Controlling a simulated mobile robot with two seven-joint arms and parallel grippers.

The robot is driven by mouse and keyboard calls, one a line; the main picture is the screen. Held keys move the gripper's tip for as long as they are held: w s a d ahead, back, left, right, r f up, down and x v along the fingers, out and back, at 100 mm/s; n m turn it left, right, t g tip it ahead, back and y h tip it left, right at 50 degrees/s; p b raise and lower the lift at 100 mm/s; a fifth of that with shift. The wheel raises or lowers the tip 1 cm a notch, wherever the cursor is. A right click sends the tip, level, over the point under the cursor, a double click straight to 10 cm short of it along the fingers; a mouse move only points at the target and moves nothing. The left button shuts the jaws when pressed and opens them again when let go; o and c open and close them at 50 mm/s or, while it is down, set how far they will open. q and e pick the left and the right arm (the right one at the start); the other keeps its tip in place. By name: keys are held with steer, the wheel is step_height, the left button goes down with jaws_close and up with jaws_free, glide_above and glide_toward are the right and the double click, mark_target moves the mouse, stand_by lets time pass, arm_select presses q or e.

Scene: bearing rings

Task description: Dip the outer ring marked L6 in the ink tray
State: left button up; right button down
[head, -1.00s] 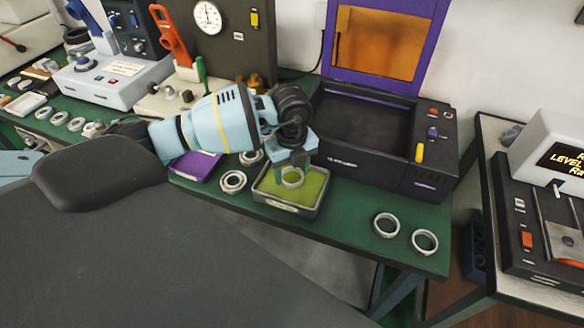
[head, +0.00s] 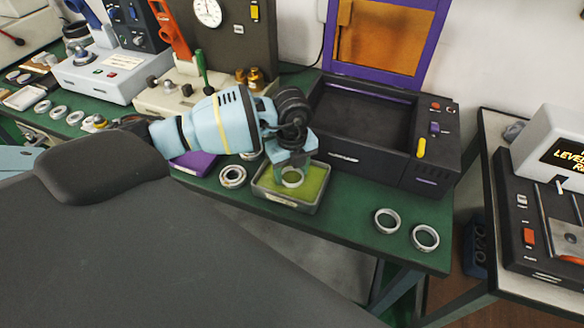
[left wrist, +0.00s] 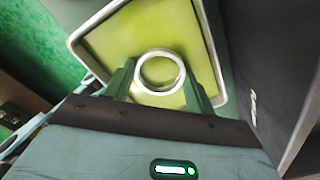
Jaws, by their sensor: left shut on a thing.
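A pale metal ring (head: 292,178) is held in my left gripper (head: 289,172), over or in the ink tray (head: 284,199), a grey-rimmed tray with a yellow-green floor. In the left wrist view the ring (left wrist: 160,88) sits between the two green fingers of the gripper (left wrist: 160,92), with the tray rim (left wrist: 214,45) around it. The gripper is shut on the ring. Whether the ring touches the ink I cannot tell. No L6 mark is readable on it. My right gripper is not in view.
Another ring (head: 232,176) lies left of the tray, by a purple tray (head: 196,163). Two rings (head: 387,221) (head: 425,237) lie to the right near the bench's front edge. A black machine with a raised purple-framed lid (head: 385,40) stands close behind the tray.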

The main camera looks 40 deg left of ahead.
arm_select(q)
steer(key=shift+f, duration=1)
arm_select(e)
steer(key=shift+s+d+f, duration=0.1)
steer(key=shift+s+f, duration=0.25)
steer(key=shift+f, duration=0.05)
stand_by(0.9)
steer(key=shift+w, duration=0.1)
